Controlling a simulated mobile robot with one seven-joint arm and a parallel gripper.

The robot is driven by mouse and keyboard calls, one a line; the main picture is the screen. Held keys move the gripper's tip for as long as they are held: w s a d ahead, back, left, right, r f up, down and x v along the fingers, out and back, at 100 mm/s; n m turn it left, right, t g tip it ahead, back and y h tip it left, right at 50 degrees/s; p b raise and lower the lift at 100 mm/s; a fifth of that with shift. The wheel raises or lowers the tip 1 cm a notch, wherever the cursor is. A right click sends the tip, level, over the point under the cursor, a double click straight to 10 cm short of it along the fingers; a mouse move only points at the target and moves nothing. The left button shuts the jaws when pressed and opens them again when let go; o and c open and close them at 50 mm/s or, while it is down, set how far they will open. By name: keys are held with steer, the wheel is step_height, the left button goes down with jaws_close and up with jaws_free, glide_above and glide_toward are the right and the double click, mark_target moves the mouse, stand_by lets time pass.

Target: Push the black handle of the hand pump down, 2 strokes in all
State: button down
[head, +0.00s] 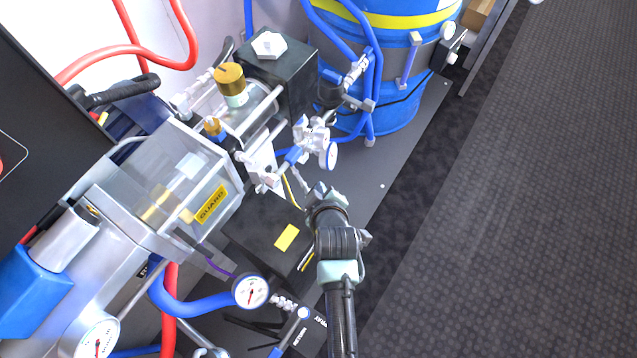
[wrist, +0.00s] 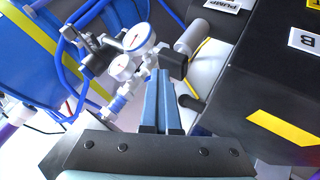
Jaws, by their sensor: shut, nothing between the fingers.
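My gripper (head: 322,192) is shut and empty, beside the black box with a yellow label in the head view. In the wrist view its two blue fingers (wrist: 159,85) lie together and point toward the gauges and valve fittings. A short dark cylinder (wrist: 191,103) sits just right of the fingers, against the black box; I cannot tell whether it is the pump handle or whether the fingers touch it. In the head view a black grip (head: 123,91) lies at the upper left, well away from my gripper; I cannot tell for certain that it is the pump's handle.
The black box (head: 262,222) stands left of my gripper. Gauges (head: 328,154) and blue hoses are close ahead. A blue drum (head: 385,75) stands behind. A clear guarded housing (head: 180,185) fills the left. Open dark floor (head: 510,200) lies to the right.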

steer(key=shift+s+f, duration=0.1)
steer(key=shift+f, duration=0.05)
steer(key=shift+r+p, duration=1.85)
steer(key=shift+r, duration=0.25)
step_height(320, 180, up, 5)
steer(key=p, duration=0.4)
steer(key=shift+r+p, duration=0.1)
steer(key=shift+p, duration=0.2)
